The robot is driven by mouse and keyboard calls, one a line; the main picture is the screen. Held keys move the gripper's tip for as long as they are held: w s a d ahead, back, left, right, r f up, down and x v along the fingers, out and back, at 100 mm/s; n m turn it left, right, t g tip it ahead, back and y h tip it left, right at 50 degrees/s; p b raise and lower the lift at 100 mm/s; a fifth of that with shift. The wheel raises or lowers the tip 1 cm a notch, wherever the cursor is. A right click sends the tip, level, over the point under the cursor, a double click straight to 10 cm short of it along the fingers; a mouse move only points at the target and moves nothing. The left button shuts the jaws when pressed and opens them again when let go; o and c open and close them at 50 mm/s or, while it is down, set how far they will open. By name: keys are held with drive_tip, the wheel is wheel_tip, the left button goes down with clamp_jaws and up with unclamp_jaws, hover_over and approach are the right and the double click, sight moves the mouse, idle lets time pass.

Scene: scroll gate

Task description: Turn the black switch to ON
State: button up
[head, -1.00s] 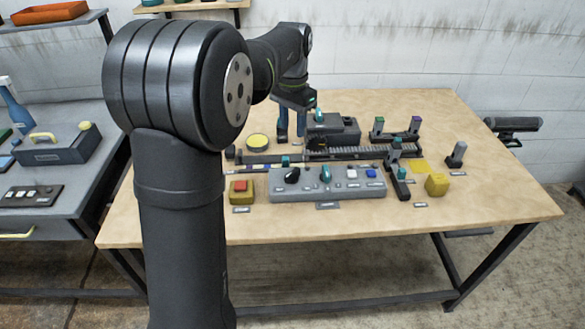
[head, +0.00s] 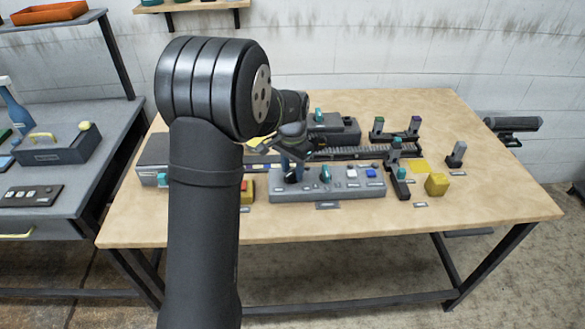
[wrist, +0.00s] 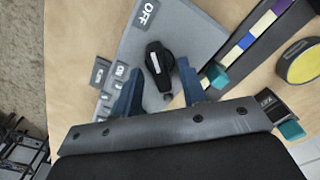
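The black switch (wrist: 155,62) is a knob with a white line, on the grey control panel (wrist: 192,28). In the wrist view an OFF label (wrist: 146,13) lies beyond it. My gripper (wrist: 160,88) is open, with one blue finger on each side of the switch's near part. I cannot tell whether the fingers touch it. In the head view my gripper (head: 290,170) is over the left part of the panel (head: 300,192) and covers much of the black switch.
A teal knob (head: 325,175), a white button (head: 351,173) and a blue button (head: 371,173) are farther right on the panel. A red-topped yellow block (head: 246,192) stands left, partly behind my arm. A dark rail (head: 345,153) runs behind the panel.

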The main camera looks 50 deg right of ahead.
clamp_jaws()
drive_tip(key=shift+n, duration=0.3)
drive_tip(key=n, duration=0.8)
drive_tip(key=shift+n, duration=0.4)
drive_tip(key=n, duration=0.4)
drive_tip(key=shift+n, duration=2.2)
